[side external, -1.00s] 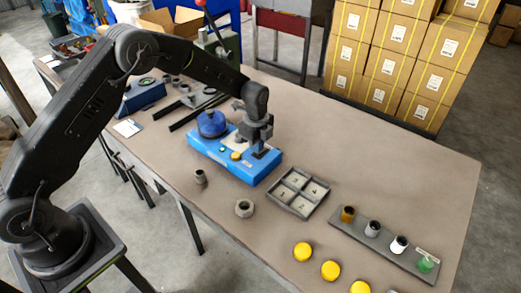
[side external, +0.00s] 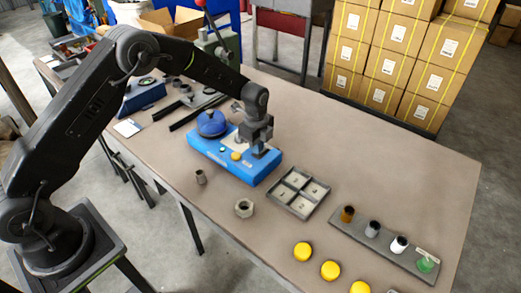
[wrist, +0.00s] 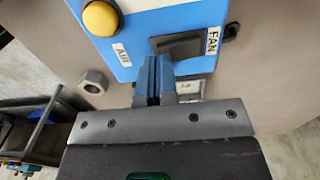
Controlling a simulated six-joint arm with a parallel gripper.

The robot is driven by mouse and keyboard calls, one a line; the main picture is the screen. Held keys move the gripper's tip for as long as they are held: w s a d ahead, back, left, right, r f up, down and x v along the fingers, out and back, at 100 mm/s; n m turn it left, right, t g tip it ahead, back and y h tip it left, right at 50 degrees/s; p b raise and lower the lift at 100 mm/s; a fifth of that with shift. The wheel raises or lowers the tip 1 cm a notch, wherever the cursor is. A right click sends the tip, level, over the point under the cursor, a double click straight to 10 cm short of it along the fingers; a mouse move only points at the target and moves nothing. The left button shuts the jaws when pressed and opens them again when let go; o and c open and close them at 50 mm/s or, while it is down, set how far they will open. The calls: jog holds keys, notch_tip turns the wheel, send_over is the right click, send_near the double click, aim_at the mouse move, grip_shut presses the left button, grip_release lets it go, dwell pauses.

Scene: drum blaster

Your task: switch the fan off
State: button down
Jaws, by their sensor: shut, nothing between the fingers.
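The blue control box (side external: 262,176) sits on the workbench, with a blue dome (side external: 211,122) on its far left end and a yellow button (side external: 236,156) near its middle. In the wrist view the box (wrist: 140,20) shows a white FAN label (wrist: 213,40) beside a dark switch plate (wrist: 180,44). My gripper (side external: 259,150) points down over the right end of the box, by the switch. In the wrist view its fingers (wrist: 153,68) are together and empty, close to the box's edge near the switch plate. I cannot tell whether they touch it, nor the switch's position.
A divided grey tray (side external: 299,192) lies right of the box. A metal nut (side external: 244,208) and a small metal piece (side external: 201,177) lie in front. A rack with several small cylinders (side external: 384,244) and yellow discs (side external: 330,270) are farther right. The far right bench is bare.

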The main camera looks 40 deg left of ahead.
jog(key=shift+f, duration=0.6)
jog(key=shift+r, duration=3.05)
jog(key=shift+r, duration=0.1)
jog(key=s+a+r+n+t, duration=0.1)
jog(key=s+r+n, duration=0.4)
jog(key=r, duration=0.4)
jog(key=s+r+n+t, duration=0.2)
jog(key=s+r+n, duration=0.1)
jog(key=s+r, duration=0.5)
jog(key=s+r+n+t, duration=0.1)
jog(key=s+r+n, duration=0.1)
jog(key=s+n, duration=0.3)
jog(key=s+r+n+t, duration=0.1)
jog(key=s+n, duration=0.4)
jog(key=s, duration=0.9)
jog(key=shift+s+a+r+t, duration=0.15)
jog(key=shift+a+r+t, duration=0.15)
jog(key=shift+r, duration=0.5)
